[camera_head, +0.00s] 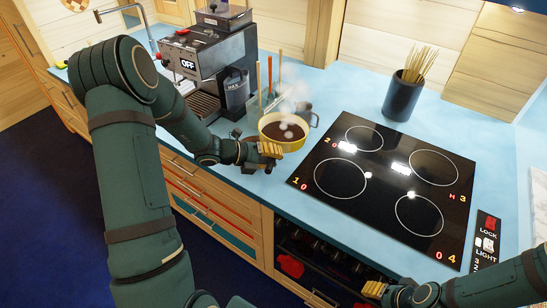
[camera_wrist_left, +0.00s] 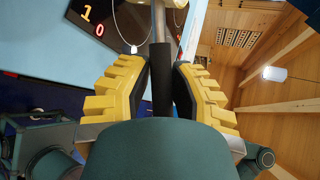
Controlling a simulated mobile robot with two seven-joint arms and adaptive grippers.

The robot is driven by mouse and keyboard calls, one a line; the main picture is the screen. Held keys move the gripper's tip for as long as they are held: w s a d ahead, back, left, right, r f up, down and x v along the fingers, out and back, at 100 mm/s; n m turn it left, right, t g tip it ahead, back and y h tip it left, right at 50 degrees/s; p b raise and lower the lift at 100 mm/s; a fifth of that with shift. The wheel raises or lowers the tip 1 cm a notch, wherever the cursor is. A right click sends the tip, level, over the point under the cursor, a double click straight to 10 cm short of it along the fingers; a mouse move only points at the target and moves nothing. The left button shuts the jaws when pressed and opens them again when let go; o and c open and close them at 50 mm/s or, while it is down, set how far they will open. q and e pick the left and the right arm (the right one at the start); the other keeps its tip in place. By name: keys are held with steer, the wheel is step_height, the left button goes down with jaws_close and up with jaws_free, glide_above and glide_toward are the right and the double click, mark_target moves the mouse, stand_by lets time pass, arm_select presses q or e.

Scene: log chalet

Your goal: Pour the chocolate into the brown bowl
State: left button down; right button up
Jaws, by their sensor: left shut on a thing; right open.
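A yellow pot (camera_head: 269,140) with dark, steaming chocolate (camera_head: 283,131) is at the counter's front edge, left of the hob. My left gripper (camera_head: 268,152) is at its near side. In the left wrist view, my left gripper (camera_wrist_left: 162,85) is shut on the pot's dark handle (camera_wrist_left: 161,65), which lies between its yellow fingers. The pot looks about level; I cannot tell whether it touches the counter. My right gripper (camera_head: 373,291) is low at the front, below the hob, open, with no object visible in it.
A black hob (camera_head: 335,215) lies right of the pot. A small grey mug (camera_head: 303,114) stands just behind the pot, near upright utensils (camera_head: 269,78). A coffee machine (camera_head: 205,60) stands at the left. A dark holder with sticks (camera_head: 402,98) stands behind the hob.

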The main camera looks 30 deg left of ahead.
arm_select(q)
steer(key=shift+f+n+t+b, duration=0.1)
steer(key=shift+n+t+b, duration=0.2)
steer(key=shift+t+b, duration=0.75)
steer(key=s+a+r+n+t+h+p, duration=0.2)
steer(key=a+n+t+h, duration=0.3)
steer(key=n+t, duration=0.2)
steer(key=shift+a+t, duration=0.15)
steer(key=shift+t, duration=0.6)
stand_by(1.7)
